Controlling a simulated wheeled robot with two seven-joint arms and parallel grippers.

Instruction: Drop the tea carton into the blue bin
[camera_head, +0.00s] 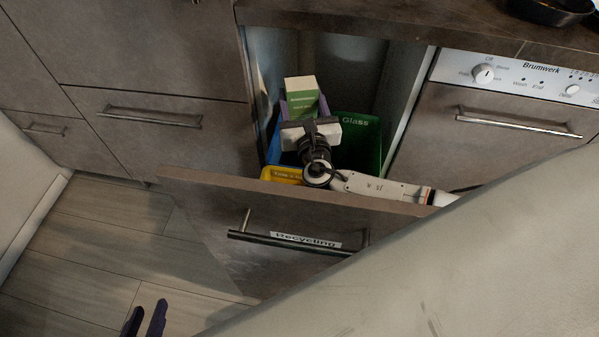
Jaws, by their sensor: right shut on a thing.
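The tea carton (302,88), white and green, stands roughly upright above the back left of the open recycling drawer. My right gripper (304,106) is shut on it, with purple fingers on its two sides. The blue bin (273,137) shows only as a strip at the drawer's left, beside and below the carton. My gripper and the carton hide most of it. My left gripper (145,320) is at the bottom edge, over the floor, empty, with a gap between its dark purple fingers.
A green bin (362,135) marked Glass is at the right in the drawer, a yellow bin (282,174) at the front. The drawer front (290,225) stands pulled out below the counter (370,22). A pan (552,10) sits on the counter. Floor at left is clear.

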